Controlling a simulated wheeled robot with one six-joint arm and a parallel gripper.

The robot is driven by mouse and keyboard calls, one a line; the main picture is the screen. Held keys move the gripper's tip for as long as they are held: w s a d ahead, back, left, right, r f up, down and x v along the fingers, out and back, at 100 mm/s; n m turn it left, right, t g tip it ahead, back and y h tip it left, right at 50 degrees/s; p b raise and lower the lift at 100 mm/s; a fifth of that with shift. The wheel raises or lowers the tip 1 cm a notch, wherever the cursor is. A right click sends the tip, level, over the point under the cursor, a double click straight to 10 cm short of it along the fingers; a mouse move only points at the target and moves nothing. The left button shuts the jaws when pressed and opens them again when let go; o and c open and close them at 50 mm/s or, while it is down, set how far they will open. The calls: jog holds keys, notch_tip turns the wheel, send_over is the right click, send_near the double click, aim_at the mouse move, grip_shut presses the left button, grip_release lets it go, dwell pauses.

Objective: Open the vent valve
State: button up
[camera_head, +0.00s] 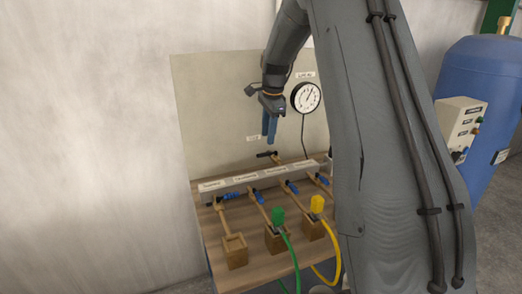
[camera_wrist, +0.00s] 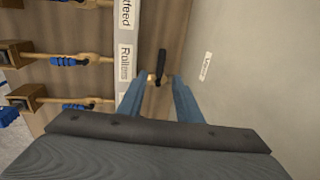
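The vent valve has a black lever handle (camera_head: 266,154) on a brass fitting, at the back of the wooden bench by the upright panel. In the wrist view the black handle (camera_wrist: 162,62) lies just beyond my fingertips, with its brass base showing between them. My gripper (camera_head: 268,138) points down above the handle, with its blue fingers apart. In the wrist view my gripper (camera_wrist: 158,82) is open, one finger on each side of the valve's line. I cannot tell whether the fingers touch it. A small label (camera_wrist: 206,66) is on the panel beside it; its text is hard to read.
A grey labelled manifold bar (camera_head: 245,182) carries several blue-handled valves (camera_head: 231,197). Green (camera_head: 278,216) and yellow (camera_head: 317,204) hose connectors stand in front. A pressure gauge (camera_head: 306,97) hangs on the panel, right of my gripper. A blue tank (camera_head: 478,85) stands at right.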

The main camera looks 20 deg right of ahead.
aim_at(264, 154)
jog(key=f, duration=0.2)
jog(key=w+f+p, duration=0.1)
jog(key=f, duration=0.2)
jog(key=a+f+p, duration=0.1)
jog(key=f, duration=0.1)
jog(key=shift+w+f, duration=0.15)
jog(key=shift+w, duration=0.15)
jog(key=shift+d, duration=0.1)
jog(key=shift+c, duration=0.5)
grip_shut()
